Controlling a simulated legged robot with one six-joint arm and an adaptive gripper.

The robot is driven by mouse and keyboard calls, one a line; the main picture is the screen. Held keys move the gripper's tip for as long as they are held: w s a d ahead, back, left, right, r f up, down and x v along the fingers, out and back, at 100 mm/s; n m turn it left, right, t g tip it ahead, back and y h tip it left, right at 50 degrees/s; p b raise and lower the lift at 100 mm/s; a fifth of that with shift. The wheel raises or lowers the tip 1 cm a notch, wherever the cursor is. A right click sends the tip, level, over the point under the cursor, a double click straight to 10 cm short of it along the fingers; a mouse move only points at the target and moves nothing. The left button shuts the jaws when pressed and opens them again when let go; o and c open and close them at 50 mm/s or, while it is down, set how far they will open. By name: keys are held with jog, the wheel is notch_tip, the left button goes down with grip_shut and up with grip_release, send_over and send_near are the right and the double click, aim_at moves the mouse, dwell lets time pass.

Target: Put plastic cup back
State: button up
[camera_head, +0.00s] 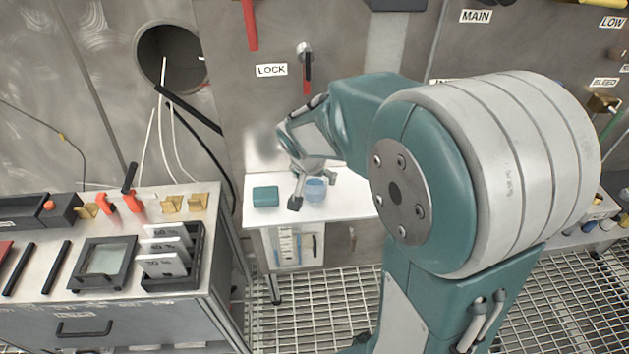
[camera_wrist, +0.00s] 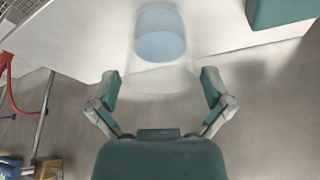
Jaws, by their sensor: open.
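A translucent plastic cup with a pale blue tint (camera_head: 315,190) stands upright on a small white table (camera_head: 345,208). In the wrist view the cup (camera_wrist: 160,45) is ahead of my gripper, centred between the finger lines. My gripper (camera_wrist: 160,85) is open, with one finger on each side of the cup's near part and visible gaps beside it. In the head view one finger hangs left of the cup and the other is behind it to the right. No grasp shows.
A teal box (camera_head: 265,196) sits on the table left of the cup; it also shows in the wrist view (camera_wrist: 283,10). A steel wall with a LOCK lever (camera_head: 306,70) rises behind. A cabinet (camera_head: 110,322) with tools and tagged plates stands at left. Grating (camera_head: 300,325) covers the floor.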

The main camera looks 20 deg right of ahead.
jog(key=v, duration=1)
jog(key=s+a+r+n+t+y, duration=0.1)
jog(key=s+n, duration=0.2)
jog(key=s, duration=0.5)
jog(key=s+a+r+n+t+y, duration=0.1)
jog(key=s+n, duration=0.3)
jog(key=s, duration=0.5)
jog(key=shift+s+a+y, duration=0.15)
jog(key=shift+a+y, duration=0.15)
jog(key=shift+a, duration=0.45)
